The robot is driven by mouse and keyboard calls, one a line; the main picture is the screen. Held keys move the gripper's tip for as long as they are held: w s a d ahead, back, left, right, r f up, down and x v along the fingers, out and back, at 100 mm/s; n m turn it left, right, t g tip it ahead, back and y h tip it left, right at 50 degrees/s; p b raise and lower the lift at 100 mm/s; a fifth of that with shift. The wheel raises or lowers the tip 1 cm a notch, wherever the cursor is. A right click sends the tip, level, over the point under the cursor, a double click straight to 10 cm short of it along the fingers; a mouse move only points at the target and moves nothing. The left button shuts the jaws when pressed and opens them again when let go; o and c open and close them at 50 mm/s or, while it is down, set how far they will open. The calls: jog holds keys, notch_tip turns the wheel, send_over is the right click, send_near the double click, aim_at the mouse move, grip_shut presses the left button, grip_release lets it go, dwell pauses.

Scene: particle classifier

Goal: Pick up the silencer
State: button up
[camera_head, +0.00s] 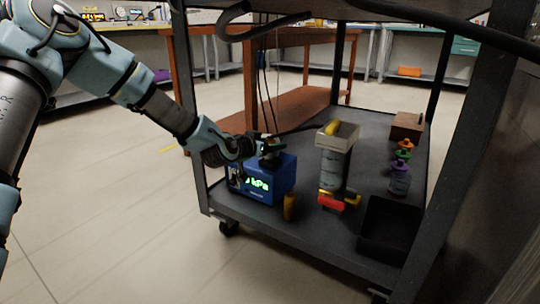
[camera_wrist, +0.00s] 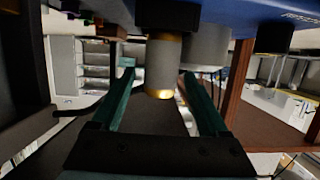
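A blue pressure box (camera_head: 262,180) with a lit kPa display stands at the left front of the cart's lower shelf. A grey cylinder with a brass-coloured end, seemingly the silencer (camera_wrist: 162,66), projects from near the blue box between the fingertips. A gap shows at its left; I cannot tell whether the right finger touches it. I cannot make out this cylinder in the head view.
The cart shelf (camera_head: 262,212) also holds a small amber cylinder (camera_head: 289,206), a grey column with a tray (camera_head: 336,135), red and yellow parts (camera_head: 331,202), a black bin (camera_head: 389,228) and stacked coloured pieces (camera_head: 401,172). A cart post (camera_head: 191,110) stands close to my arm.

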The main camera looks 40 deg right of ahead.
grip_shut()
dwell(0.4)
jog(key=shift+r, duration=0.1)
